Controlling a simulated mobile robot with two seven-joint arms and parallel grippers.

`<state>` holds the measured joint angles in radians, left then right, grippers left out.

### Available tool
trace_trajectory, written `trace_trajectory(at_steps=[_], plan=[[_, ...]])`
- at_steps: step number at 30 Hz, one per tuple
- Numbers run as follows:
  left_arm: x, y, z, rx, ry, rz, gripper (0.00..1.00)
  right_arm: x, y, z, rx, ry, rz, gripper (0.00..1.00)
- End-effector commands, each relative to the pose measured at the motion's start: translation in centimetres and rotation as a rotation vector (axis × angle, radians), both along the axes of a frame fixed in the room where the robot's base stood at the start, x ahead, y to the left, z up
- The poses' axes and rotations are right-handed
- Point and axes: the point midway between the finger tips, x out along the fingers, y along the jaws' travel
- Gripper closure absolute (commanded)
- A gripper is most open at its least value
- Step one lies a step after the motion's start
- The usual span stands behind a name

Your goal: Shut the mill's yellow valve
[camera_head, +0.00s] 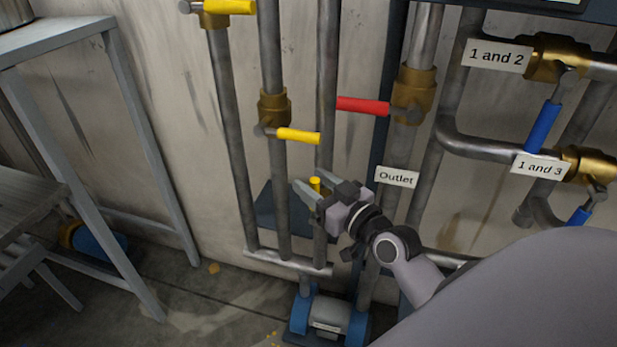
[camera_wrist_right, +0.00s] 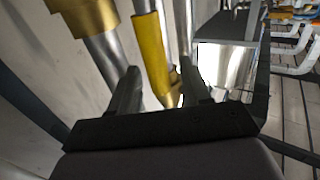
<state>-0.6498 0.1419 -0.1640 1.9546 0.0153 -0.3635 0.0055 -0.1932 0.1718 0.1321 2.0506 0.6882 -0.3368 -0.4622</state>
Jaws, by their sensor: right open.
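Three yellow valve handles show in the head view. One (camera_head: 229,7) is at the top left and one (camera_head: 298,136) is on the middle pipe, both lying roughly level. The third yellow handle (camera_head: 315,184) is lower, and only a short piece shows by my right gripper (camera_head: 308,186). The frames do not show which one is the mill's. My right gripper is open, its fingers on either side of the third handle. In the right wrist view a long yellow handle (camera_wrist_right: 151,55) lies between the open fingers (camera_wrist_right: 160,78); contact cannot be told. My left gripper is out of view.
A red handle (camera_head: 363,106) is above my right gripper, near the "Outlet" label (camera_head: 397,178). Blue handles (camera_head: 543,128) are on the right pipes. A grey metal frame (camera_head: 150,170) stands at left. A blue-and-grey unit (camera_head: 328,314) sits on the floor below.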

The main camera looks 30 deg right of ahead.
Motion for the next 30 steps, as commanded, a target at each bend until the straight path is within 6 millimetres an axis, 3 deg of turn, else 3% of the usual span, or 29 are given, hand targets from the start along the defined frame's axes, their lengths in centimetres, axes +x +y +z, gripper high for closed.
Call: trace_trajectory(at_steps=[6,16,17,21,30], plan=[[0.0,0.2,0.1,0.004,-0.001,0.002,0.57,1.7,0.2,0.0,0.000,0.001,0.000,0.53],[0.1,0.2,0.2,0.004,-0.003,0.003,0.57,2.0,0.2,-0.1,0.000,0.002,0.000,0.53],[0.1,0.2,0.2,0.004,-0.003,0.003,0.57,2.0,0.2,-0.1,0.000,0.002,0.000,0.56],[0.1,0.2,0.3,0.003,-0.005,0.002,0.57,2.0,0.2,-0.1,0.000,0.002,0.000,1.00],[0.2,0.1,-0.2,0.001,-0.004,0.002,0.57,1.8,0.1,-0.2,0.007,-0.009,0.000,1.00]])
